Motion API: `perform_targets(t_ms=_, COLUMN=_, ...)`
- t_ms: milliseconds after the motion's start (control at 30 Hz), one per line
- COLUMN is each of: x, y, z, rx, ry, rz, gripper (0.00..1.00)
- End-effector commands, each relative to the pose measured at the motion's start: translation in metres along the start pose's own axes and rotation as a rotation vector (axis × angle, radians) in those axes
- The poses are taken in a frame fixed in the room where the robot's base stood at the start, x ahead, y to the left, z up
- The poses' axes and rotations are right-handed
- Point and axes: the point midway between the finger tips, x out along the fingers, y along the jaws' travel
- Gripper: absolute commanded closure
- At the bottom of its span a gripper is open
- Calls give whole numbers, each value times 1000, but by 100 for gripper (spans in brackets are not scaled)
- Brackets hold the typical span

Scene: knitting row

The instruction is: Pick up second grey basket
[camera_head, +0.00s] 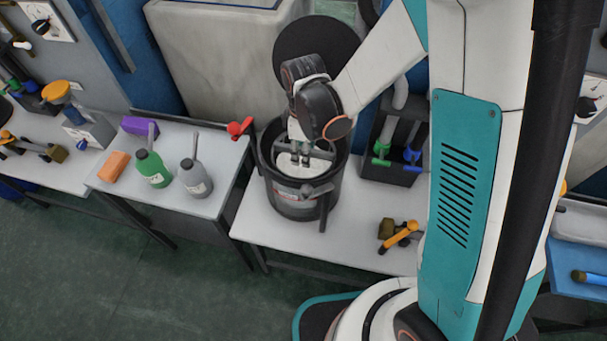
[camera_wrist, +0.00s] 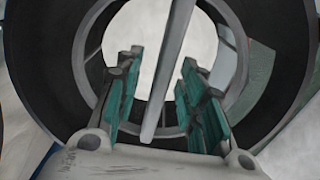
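A dark grey bucket-like basket (camera_head: 294,203) with a pale inside stands upright on the white table. My gripper (camera_head: 300,158) points down over its mouth. In the wrist view the basket's dark round wall (camera_wrist: 275,75) surrounds my gripper (camera_wrist: 160,110). Its two teal-padded fingers are apart. A thin grey bar (camera_wrist: 167,75), apparently the basket's handle, runs between them with visible gaps on both sides. I cannot tell how deep the fingertips are. My wrist hides the basket's back rim in the head view. No other grey basket is clearly visible.
The white table (camera_head: 265,228) also holds a black crate of brushes (camera_head: 393,168) and a yellow-handled tool (camera_head: 401,236) to the right. Left, another table holds a green bottle (camera_head: 152,169), a grey bottle (camera_head: 195,180), an orange block (camera_head: 114,166) and a purple block (camera_head: 140,126).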

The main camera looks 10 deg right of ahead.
Motion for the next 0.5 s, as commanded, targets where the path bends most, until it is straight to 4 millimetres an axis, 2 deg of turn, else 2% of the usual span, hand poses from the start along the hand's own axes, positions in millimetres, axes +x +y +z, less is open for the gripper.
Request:
perform_targets(t_ms=233, x=2, y=0, z=0, rx=0, ry=0, rz=0, gripper=66)
perform_targets(t_ms=367, x=2, y=0, z=0, rx=0, ry=0, rz=0, gripper=96)
perform_targets(t_ms=400, x=2, y=0, z=0, rx=0, ry=0, rz=0, gripper=100)
perform_targets(t_ms=500, x=2, y=0, z=0, rx=0, ry=0, rz=0, gripper=100)
